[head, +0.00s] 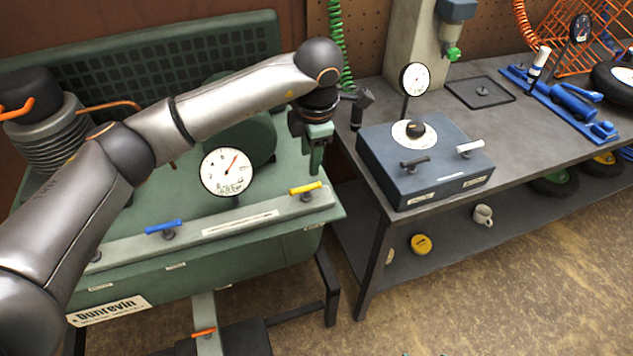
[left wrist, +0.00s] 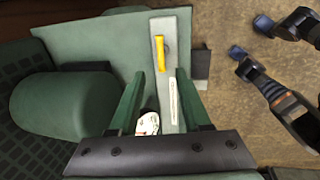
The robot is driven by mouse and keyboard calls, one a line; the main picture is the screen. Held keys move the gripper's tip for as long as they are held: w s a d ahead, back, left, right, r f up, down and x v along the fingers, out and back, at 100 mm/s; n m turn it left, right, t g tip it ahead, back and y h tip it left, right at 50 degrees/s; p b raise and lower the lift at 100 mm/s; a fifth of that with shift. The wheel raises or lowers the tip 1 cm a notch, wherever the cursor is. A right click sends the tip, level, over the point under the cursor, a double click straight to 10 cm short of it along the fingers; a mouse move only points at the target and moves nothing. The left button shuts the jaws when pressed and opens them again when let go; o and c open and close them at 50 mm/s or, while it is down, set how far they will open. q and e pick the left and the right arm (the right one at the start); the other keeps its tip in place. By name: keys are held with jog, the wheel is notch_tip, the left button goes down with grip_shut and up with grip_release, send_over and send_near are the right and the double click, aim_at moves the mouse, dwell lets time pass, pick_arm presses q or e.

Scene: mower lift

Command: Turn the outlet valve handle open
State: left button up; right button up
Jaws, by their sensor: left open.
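A yellow lever handle (head: 305,188) sits on the front strip of the green compressor (head: 130,215), at its right end. A blue lever handle (head: 163,227) sits further left on the same strip. I cannot read which label marks the outlet. My left gripper (head: 316,160) is open and empty, pointing down just behind and above the yellow handle. In the left wrist view, my left gripper (left wrist: 159,78) has its fingers spread, with the yellow handle (left wrist: 160,53) just beyond the tips, lying lengthwise along the strip and not gripped.
A round gauge (head: 227,172) stands behind the strip between the handles. To the right, a grey workbench (head: 345,205) holds a blue-grey box (head: 425,160) with black and white handles and another gauge (head: 414,78). A gap separates bench and compressor.

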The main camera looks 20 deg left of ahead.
aim_at(308, 187)
pick_arm(q)
jog(key=p+x, duration=0.1)
jog(key=x, duration=1)
jog(key=shift+s+d, duration=0.1)
grip_shut()
